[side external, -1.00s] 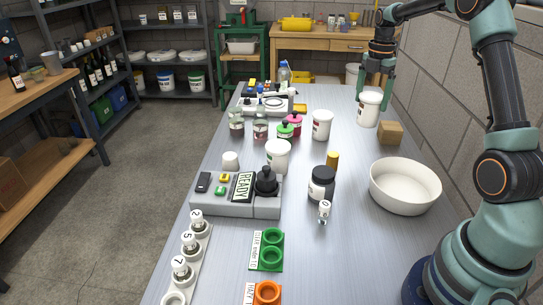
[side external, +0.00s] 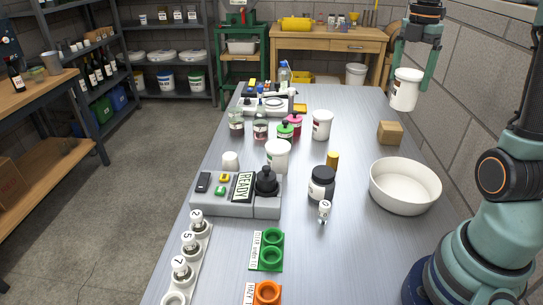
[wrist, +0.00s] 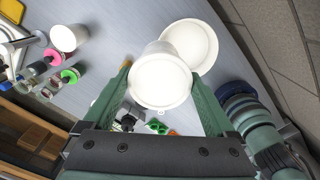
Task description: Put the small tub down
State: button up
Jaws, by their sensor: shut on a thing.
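My gripper (side external: 411,72) is at the upper right, shut on a small white tub (side external: 405,92) with a label. The tub hangs slightly tilted in the air, above the right side of the bench. In the wrist view the tub (wrist: 160,80) sits between the two green fingers, its pale round lid facing the camera. Two similar white tubs stand on the bench: one near the back (side external: 321,126) and one in the middle (side external: 278,156).
A wide white bowl (side external: 404,187) stands at the right of the metal bench (side external: 345,250), with a cardboard box (side external: 390,133) behind it. Bench around the box is clear.

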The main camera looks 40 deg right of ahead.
jog(key=s+a+f+m, duration=0.15)
jog(key=s+a, duration=0.25)
jog(key=s, duration=0.4)
jog(key=shift+n, duration=0.25)
notch_tip(320, 180, down, 20)
jog(key=shift+f, duration=0.1)
jog(key=o, duration=1.3)
jog(key=shift+o, duration=0.4)
